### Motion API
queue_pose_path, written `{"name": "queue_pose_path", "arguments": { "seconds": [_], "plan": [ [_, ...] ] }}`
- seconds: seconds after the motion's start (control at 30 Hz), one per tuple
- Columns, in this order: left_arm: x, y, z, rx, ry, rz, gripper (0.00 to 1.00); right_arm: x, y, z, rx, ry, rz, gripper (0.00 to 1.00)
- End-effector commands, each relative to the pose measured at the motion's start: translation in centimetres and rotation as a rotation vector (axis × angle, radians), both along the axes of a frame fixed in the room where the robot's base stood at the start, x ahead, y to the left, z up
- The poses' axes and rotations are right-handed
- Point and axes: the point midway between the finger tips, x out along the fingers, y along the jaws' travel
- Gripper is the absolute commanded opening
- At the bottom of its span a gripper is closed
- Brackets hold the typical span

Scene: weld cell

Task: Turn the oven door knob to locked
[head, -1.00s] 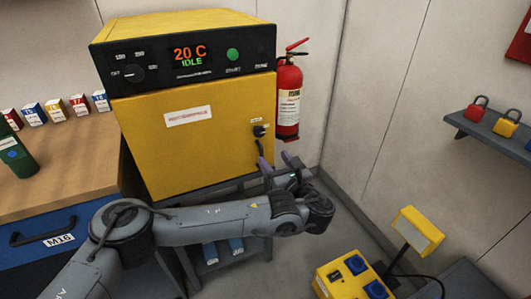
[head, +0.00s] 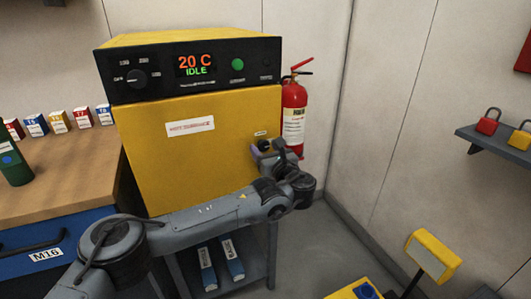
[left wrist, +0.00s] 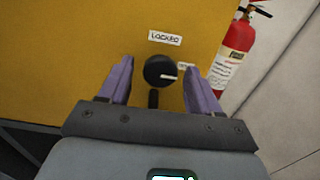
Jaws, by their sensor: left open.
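The yellow oven door (head: 200,155) is shut, under a black panel reading 20 C IDLE. Its black round knob (left wrist: 160,71) shows in the left wrist view, with its white pointer line toward the right. A LOCKED label (left wrist: 165,38) is above the knob. A second label (left wrist: 186,66), partly hidden by a finger, is to its right. My left gripper (left wrist: 160,75) is open, with one purple finger on each side of the knob and gaps visible between. In the head view the left gripper (head: 264,148) is at the door's right side and partly covers the knob. My right gripper is not in view.
A red fire extinguisher (head: 294,118) hangs close to the right of the oven. A workbench (head: 60,175) with several small boxes stands to the left. A shelf with padlocks (head: 495,140) is on the right wall. A yellow box device (head: 432,257) stands at lower right.

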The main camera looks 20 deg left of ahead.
Motion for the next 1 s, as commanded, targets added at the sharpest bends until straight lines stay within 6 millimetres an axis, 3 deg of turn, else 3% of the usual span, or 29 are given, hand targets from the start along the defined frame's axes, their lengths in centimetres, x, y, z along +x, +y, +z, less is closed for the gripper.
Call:
{"name": "queue_pose_path", "arguments": {
  "seconds": [0.37,0.7,1.0],
  "plan": [
    [0.31,0.28,0.04,0.000,0.000,-0.001,0.63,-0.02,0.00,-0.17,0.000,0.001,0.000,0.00],
    [0.30,0.28,0.01,0.000,0.000,-0.001,0.11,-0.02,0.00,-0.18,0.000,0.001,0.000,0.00],
    [0.30,0.26,0.03,-0.023,-0.022,-0.001,0.10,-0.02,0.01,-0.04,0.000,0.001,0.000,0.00]
  ]
}}
